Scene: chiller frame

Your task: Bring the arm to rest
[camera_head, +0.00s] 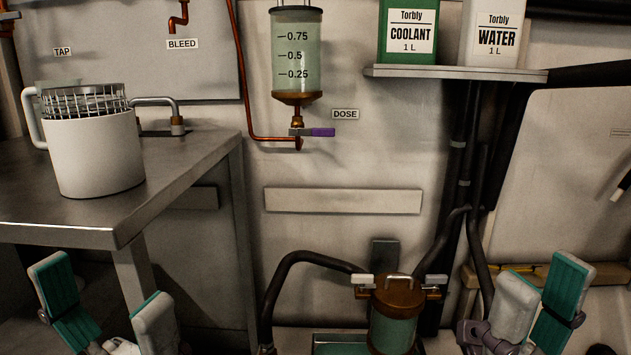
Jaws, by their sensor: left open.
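My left gripper (110,308) is at the bottom left, in front of and below the metal bench. Its two fingers with teal pads stand wide apart, with nothing between them. My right gripper (537,305) is at the bottom right, to the right of the brown-capped canister. Its fingers point up and stand apart, with nothing seen between them. The lower parts of both grippers are cut off by the bottom edge. Neither gripper is seen touching anything.
A white mug (95,158) with a wire basket (84,100) stands on the bench (190,160). A dosing cylinder (297,60) hangs on the wall. A green coolant can (408,45) and a white water can (493,48) stand on a shelf (455,72). The canister (395,325) has hoses.

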